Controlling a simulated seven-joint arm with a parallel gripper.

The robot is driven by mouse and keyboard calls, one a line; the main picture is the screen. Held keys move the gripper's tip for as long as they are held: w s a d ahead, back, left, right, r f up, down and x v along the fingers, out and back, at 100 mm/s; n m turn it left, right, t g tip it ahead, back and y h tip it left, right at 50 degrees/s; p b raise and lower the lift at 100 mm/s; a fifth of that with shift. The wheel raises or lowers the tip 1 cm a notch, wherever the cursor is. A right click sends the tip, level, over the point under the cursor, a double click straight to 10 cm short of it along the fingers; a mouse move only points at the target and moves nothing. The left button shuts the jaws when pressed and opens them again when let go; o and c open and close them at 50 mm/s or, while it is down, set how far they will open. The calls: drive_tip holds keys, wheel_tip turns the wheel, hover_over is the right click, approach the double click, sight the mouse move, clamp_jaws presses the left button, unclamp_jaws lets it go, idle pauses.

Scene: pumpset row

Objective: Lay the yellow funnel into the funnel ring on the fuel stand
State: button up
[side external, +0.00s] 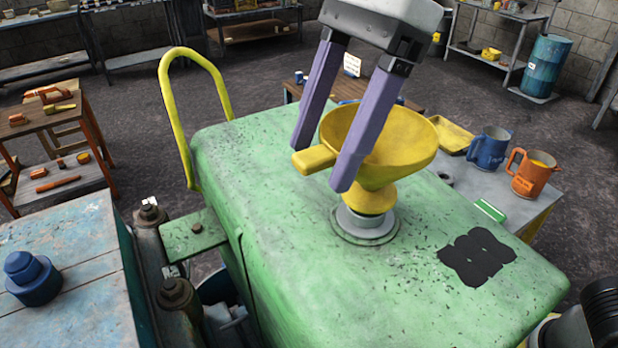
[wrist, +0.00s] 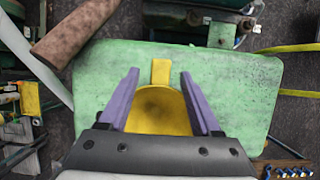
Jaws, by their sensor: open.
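The yellow funnel (side external: 378,150) stands upright with its spout in the grey filler neck (side external: 364,222) on top of the green tank (side external: 290,240). Its flat handle (side external: 313,160) points left. My gripper (side external: 322,165) is open, fingers pointing down, one on each side of the handle. The wrist view shows the funnel (wrist: 160,108) and handle between the spread purple fingers (wrist: 159,74), with gaps on both sides. A grey table (side external: 530,205) behind the tank may be the fuel stand. A small dark ring (side external: 445,178) shows on it, partly hidden; I cannot tell if it is the funnel ring.
A blue jug (side external: 487,150), an orange jug (side external: 531,175) and a yellow tray (side external: 453,138) stand on the grey table. A yellow hoop handle (side external: 172,110) rises at the tank's left end. Black patches (side external: 477,258) mark the tank top, which is otherwise mostly clear.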

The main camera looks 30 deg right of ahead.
drive_tip(key=shift+x, duration=2.45)
clamp_jaws()
